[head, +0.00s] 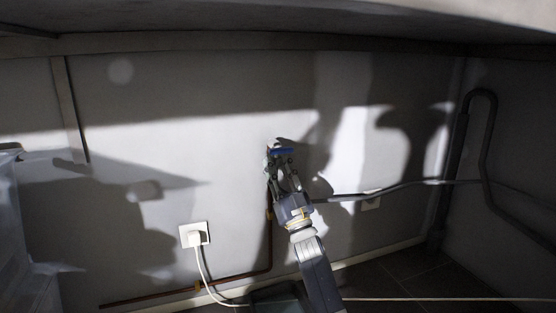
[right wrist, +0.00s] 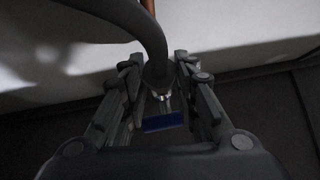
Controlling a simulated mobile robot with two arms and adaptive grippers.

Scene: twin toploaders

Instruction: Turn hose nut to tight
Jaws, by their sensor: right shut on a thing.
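My right gripper (head: 277,165) reaches up to a tap with a blue handle (head: 283,151) on the back wall. In the right wrist view its fingers (right wrist: 160,70) stand on both sides of the hose nut (right wrist: 161,95), a small metallic ring at the end of the dark grey hose (right wrist: 150,32). The gripper is shut on the nut; the finger contact is dark and partly hidden. The blue handle (right wrist: 163,122) shows just below the nut, between the fingers. The nut is too small to make out in the head view. My left gripper is not in view.
A copper pipe (head: 268,240) runs down the wall and along its foot. A white plug sits in a wall socket (head: 194,235), with a cable hanging down. A grey hose (head: 415,184) crosses to a bent pipe (head: 487,140) at right. A low overhang (head: 300,20) spans above.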

